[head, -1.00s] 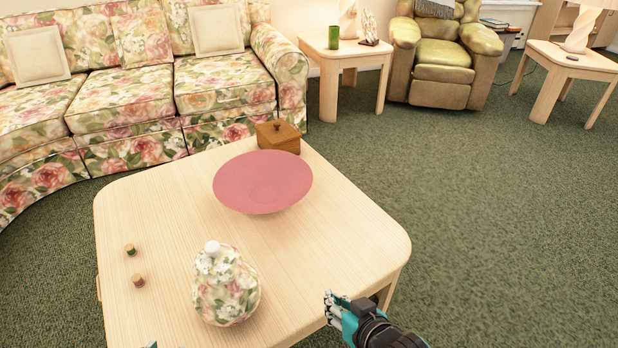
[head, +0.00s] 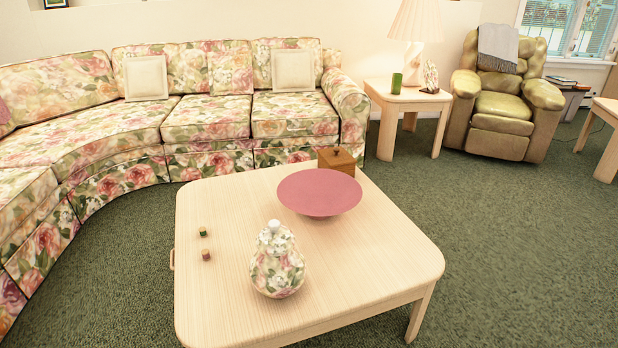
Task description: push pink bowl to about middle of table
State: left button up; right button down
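The pink bowl (head: 320,193) is wide and shallow and stands upright near the far side of the pale wooden coffee table (head: 222,290). It is right in front of a small brown wooden box (head: 337,160), whose lower part it hides. I cannot tell whether the two touch. Neither of my grippers shows in the head view now.
A floral lidded jar (head: 277,265) stands on the near part of the table. Two small spools (head: 205,255) lie on the left side. A floral sofa (head: 208,125) curves behind and left of the table. Open carpet (head: 500,240) lies to the right.

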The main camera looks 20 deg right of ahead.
aim_at(317, 194)
jog(key=l+u, duration=0.2)
jog(key=u, duration=0.3)
jog(key=i+l+u, duration=0.1)
jog(key=l+u, duration=0.15)
jog(key=u, duration=0.2)
jog(key=l+u, duration=0.2)
jog(key=u, duration=0.3)
jog(key=l+u, duration=0.25)
jog(key=u, duration=0.25)
jog(key=k+j, duration=0.05)
